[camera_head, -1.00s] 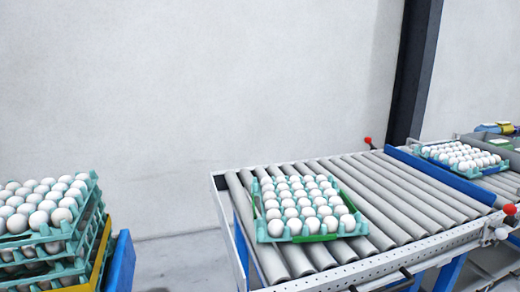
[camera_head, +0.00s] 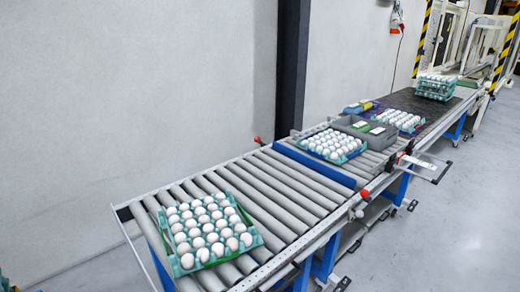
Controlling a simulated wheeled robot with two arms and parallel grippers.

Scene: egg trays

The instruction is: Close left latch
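No gripper of mine shows in the head view. A roller conveyor (camera_head: 275,198) runs from the lower left toward the upper right. Two small red knobs sit at its edges near a blue crossbar (camera_head: 313,165): a far-side knob (camera_head: 257,140) and a near-side knob (camera_head: 359,214). They may belong to latches, but I cannot tell which is the left latch or whether either is open or closed. A teal tray (camera_head: 206,262) of white eggs rests on the rollers at the left end.
Beyond the crossbar are another egg tray (camera_head: 332,145), a grey box (camera_head: 364,131) and a purple tray (camera_head: 411,127) of eggs. Stacked trays (camera_head: 435,88) stand on the dark belt (camera_head: 402,100). A dark post (camera_head: 292,65) stands behind.

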